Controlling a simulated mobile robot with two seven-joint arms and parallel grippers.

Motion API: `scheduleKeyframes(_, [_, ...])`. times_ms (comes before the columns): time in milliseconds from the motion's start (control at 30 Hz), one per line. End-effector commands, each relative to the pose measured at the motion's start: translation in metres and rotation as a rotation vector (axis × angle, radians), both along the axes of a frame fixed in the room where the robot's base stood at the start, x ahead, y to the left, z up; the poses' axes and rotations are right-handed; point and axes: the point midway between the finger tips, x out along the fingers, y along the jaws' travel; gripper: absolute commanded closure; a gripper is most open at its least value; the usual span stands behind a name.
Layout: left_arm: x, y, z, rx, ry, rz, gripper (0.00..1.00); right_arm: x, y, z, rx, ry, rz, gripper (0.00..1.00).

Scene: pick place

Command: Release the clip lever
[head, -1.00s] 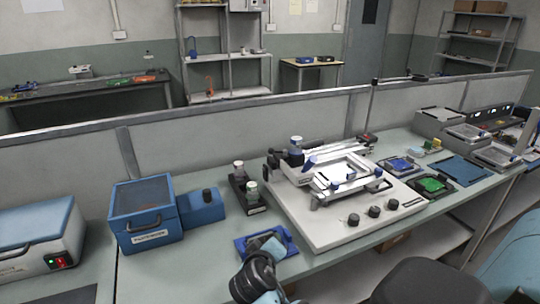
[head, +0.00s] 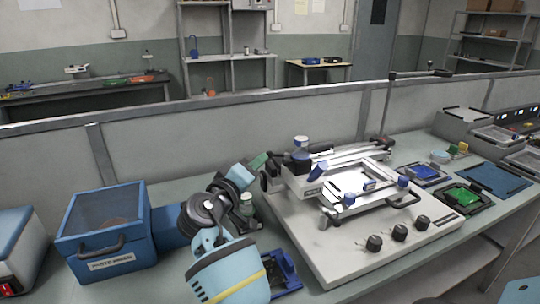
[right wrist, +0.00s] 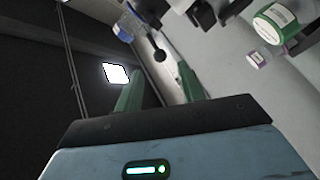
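The white printing fixture (head: 345,232) stands on the bench with a frame and several blue-tipped clips. One blue lever (head: 317,171) stands tilted up near the frame's left side; another blue clip (head: 369,184) sits on the front bar. I cannot tell which is the clip lever meant. My right gripper (head: 259,163) is just left of the fixture's rear left corner. In the right wrist view its green fingers (right wrist: 159,90) are apart with nothing held between them. A blue and clear part (right wrist: 128,27) and a black knob (right wrist: 159,55) show beyond the fingertips. My left gripper is not in view.
A green-lidded jar (right wrist: 275,22) and a purple-banded jar (right wrist: 259,58) are at the right of the wrist view. A blue box (head: 104,232) stands left of my arm. A blue tray (head: 284,272) lies in front. A grey partition (head: 230,130) runs behind.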

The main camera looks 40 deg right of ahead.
Motion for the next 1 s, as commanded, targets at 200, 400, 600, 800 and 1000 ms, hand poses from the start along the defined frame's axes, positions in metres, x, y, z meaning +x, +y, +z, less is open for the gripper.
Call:
scheduleKeyframes(200, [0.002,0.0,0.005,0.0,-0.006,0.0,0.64,0.011,-0.026,0.003,-0.001,-0.003,-0.003,0.61])
scheduleKeyframes(400, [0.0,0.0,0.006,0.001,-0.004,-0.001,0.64,0.024,-0.051,0.002,-0.001,0.0,-0.002,0.61])
scheduleKeyframes(600, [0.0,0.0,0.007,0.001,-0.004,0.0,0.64,0.032,-0.066,0.0,0.001,0.0,0.001,0.61])
scheduleKeyframes(800, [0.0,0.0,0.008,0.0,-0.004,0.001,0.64,0.033,-0.068,-0.001,0.001,0.002,0.0,0.61])
scheduleKeyframes(1000, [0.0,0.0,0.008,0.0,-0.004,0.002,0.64,0.033,-0.068,-0.001,0.001,0.0,0.001,0.71])
